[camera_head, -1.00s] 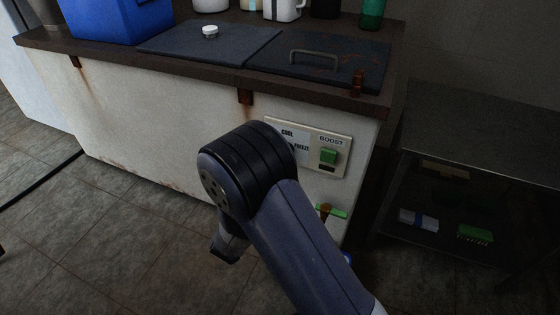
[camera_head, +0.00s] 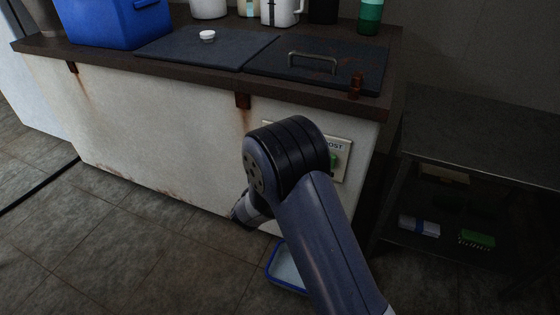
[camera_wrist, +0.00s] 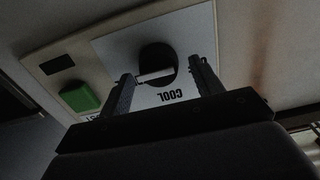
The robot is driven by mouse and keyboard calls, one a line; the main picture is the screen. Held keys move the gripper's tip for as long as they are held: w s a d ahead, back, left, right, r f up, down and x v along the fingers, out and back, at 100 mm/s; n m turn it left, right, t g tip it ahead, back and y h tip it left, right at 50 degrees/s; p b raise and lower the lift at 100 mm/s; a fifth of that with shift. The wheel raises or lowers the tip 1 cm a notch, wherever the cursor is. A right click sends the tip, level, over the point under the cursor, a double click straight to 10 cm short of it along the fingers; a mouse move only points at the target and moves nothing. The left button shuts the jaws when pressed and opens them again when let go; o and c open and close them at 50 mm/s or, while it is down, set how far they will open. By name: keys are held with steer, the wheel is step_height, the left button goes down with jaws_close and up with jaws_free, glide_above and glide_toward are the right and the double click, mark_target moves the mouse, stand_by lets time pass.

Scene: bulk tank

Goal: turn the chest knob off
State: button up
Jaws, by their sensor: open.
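The chest knob (camera_wrist: 157,57) shows in the wrist view as a dark round shape with a pale bar across its lower edge. It sits on a white plate marked COOL, which appears upside down. My gripper (camera_wrist: 164,72) is open, with one finger on each side of the knob. I cannot tell whether either finger touches it. In the head view my arm hides the knob and my gripper. Only the right part of the control panel (camera_head: 343,146) shows there, on the front of the white chest (camera_head: 160,140).
A green button (camera_wrist: 80,97) is on the panel beside the knob plate. The chest's dark lids (camera_head: 315,65) are above, with a blue box (camera_head: 115,22) on top at left. A blue-rimmed tray (camera_head: 286,270) is on the floor below. A dark shelf (camera_head: 470,150) stands at right.

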steer(key=c, duration=1)
steer(key=shift+o, duration=0.2)
steer(key=shift+f+b, duration=0.1)
steer(key=shift+b, duration=0.2)
